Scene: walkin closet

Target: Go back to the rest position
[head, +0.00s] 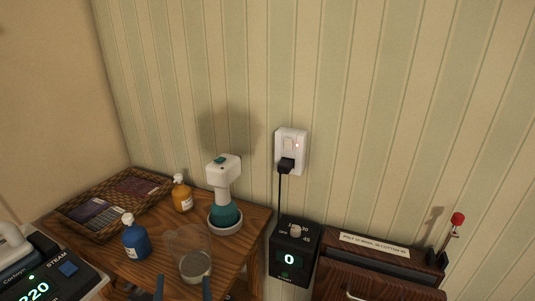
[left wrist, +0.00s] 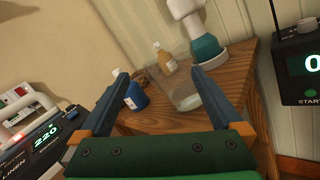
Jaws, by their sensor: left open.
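My left gripper (head: 183,283) shows at the bottom edge of the head view, only its blue fingertips in sight. In the left wrist view my left gripper (left wrist: 160,76) has its two fingers spread wide with nothing held between them. A clear glass cup (head: 190,251) stands on the wooden table just beyond the fingertips. In the left wrist view the clear cup (left wrist: 184,92) appears close to the right finger, and I cannot tell whether they touch. My right gripper is in neither view.
The wooden table (head: 251,233) also holds a blue bottle (head: 135,241), an orange bottle (head: 182,197), a white and teal device (head: 223,192) and a wicker tray (head: 75,216). A steam station (head: 55,272) stands left; a black timer box (head: 291,262) and wooden cabinet (head: 385,286) stand right.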

